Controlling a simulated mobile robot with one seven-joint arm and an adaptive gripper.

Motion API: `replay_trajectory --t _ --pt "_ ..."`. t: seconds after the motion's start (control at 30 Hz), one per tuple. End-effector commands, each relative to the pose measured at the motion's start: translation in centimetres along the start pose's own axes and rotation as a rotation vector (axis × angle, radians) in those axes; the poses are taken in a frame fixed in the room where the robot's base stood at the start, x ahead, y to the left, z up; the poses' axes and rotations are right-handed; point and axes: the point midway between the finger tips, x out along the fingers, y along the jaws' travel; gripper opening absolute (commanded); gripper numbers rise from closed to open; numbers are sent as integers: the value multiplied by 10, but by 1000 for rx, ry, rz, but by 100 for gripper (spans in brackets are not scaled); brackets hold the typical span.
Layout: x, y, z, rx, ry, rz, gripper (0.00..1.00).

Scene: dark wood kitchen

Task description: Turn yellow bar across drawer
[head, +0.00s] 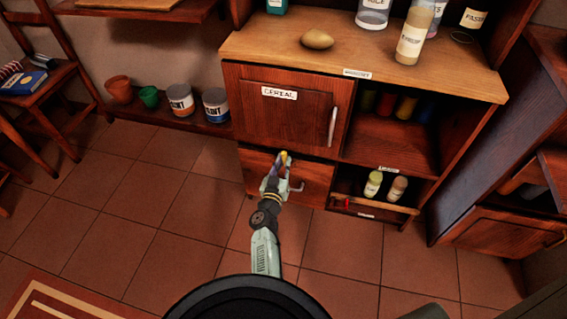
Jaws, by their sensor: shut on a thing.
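My gripper (283,166) is in front of a wooden drawer (315,181) low in the cabinet, below the door labelled CEREAL. It is shut on a small yellow bar (284,156), whose tip shows between the fingers. The rest of the bar and the middle of the drawer front are hidden by the gripper and my arm. The drawer front looks flush with the cabinet. I cannot tell the bar's exact angle.
The CEREAL door (290,108) is shut, with an upright handle (333,126). Right of the drawer, an open compartment holds two small bottles (373,184) behind a low rail with a red piece (346,203). Paint cans (181,100) stand left.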

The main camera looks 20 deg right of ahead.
Motion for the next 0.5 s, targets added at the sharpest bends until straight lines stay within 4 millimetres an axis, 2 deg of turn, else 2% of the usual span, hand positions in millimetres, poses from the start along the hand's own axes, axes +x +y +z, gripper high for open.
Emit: replay_trajectory --t 0.27,0.5 --pt "0 0 -1 16 0 0 0" --pt "0 -1 -1 153 -1 -1 0"
